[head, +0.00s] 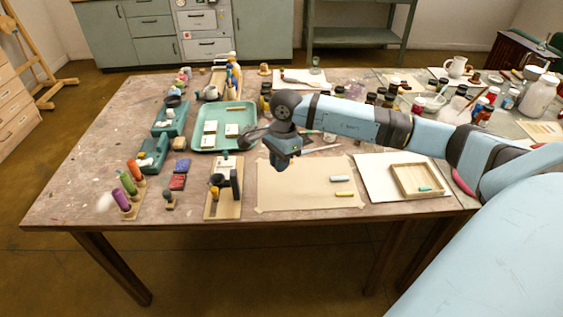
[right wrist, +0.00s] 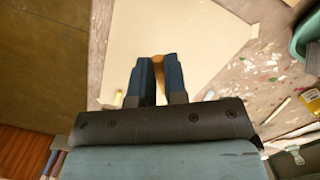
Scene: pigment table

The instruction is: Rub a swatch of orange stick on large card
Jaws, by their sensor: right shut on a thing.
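The large card (head: 300,196) is a tan sheet lying flat at the table's front middle; it also shows in the right wrist view (right wrist: 200,35). My right gripper (head: 279,167) is over the card's upper left part. In the right wrist view my right gripper (right wrist: 157,58) is shut on the orange stick (right wrist: 157,63), which shows as a small orange piece between the two blue fingers. Its tip is largely hidden, and I cannot tell whether it touches the card. The orange stick is not visible in the head view. My left gripper is not in view.
A yellow piece (head: 345,193) and a pale green piece (head: 337,179) lie on the card's right part. To the right, a wooden tray (head: 398,183) holds a green stick (head: 424,189) on a white sheet. A wooden stand (head: 222,211) is left of the card.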

